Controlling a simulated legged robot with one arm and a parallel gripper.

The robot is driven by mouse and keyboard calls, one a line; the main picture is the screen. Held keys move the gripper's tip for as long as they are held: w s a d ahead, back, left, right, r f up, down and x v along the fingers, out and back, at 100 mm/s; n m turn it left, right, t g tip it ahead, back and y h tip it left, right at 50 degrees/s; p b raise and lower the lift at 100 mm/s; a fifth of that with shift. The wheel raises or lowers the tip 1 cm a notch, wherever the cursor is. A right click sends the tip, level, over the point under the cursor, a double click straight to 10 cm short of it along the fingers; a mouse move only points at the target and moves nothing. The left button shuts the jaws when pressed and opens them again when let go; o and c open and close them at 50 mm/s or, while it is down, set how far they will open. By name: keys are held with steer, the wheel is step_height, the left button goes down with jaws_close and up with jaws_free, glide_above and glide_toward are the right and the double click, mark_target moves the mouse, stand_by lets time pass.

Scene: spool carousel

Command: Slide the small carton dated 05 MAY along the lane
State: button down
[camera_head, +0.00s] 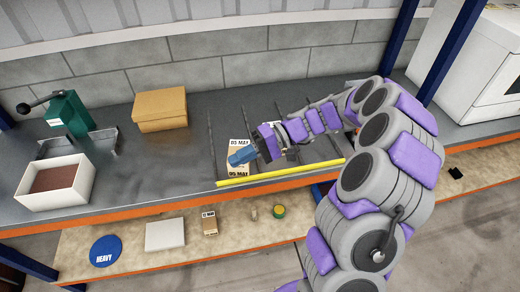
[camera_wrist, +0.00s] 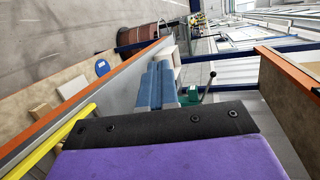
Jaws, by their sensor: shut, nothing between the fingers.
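The small carton (camera_head: 239,173) is white and tan, with print that looks like 05 MAY on its top and front. It stands on the grey bench in a lane between thin dark dividers, behind the yellow strip (camera_head: 280,172). My gripper (camera_head: 234,160) has blue fingers that are shut and empty. In the head view they cross in front of the carton's middle and hide part of it; I cannot tell whether they touch it. In the wrist view the shut blue fingers (camera_wrist: 156,86) show side by side, and I cannot make out the carton there.
A cardboard box (camera_head: 160,110), a green press (camera_head: 68,115) and an open white box (camera_head: 82,186) stand left on the bench. The lower shelf holds another small carton (camera_head: 209,224), a white slab (camera_head: 165,234), a blue HEAVY disc (camera_head: 106,247) and a yellow-green roll (camera_head: 279,211).

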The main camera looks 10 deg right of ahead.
mark_target(243, 171)
steer(key=w+d+f+m+t, duration=0.2)
steer(key=w+d+f+t, duration=0.1)
steer(key=d+f, duration=0.2)
steer(key=w+d+f+m+t+y+p, duration=0.1)
steer(key=w+d+f+m+t, duration=0.1)
steer(key=d, duration=0.5)
steer(key=w+d+f+m+t, duration=0.1)
steer(key=w+d+f+t, duration=0.4)
steer(key=f, duration=0.3)
steer(key=shift+w+d+f+m+y, duration=0.2)
steer(key=shift+d+m+y, duration=0.2)
steer(key=shift+d, duration=0.05)
steer(key=b+x, duration=0.1)
steer(key=x, duration=0.8)
steer(key=shift+a, duration=0.45)
steer(key=shift+w+d, duration=0.1)
steer(key=shift+w, duration=0.05)
steer(key=shift+d, duration=0.1)
steer(key=shift+s+a+f+b, duration=0.1)
steer(key=shift+s+a+b, duration=0.1)
steer(key=shift+a+b, duration=0.3)
steer(key=shift+s+a+b, duration=0.15)
steer(key=shift+a+b, duration=0.2)
steer(key=shift+a, duration=0.3)
steer(key=shift+d, duration=0.1)
steer(key=shift+d, duration=0.1)
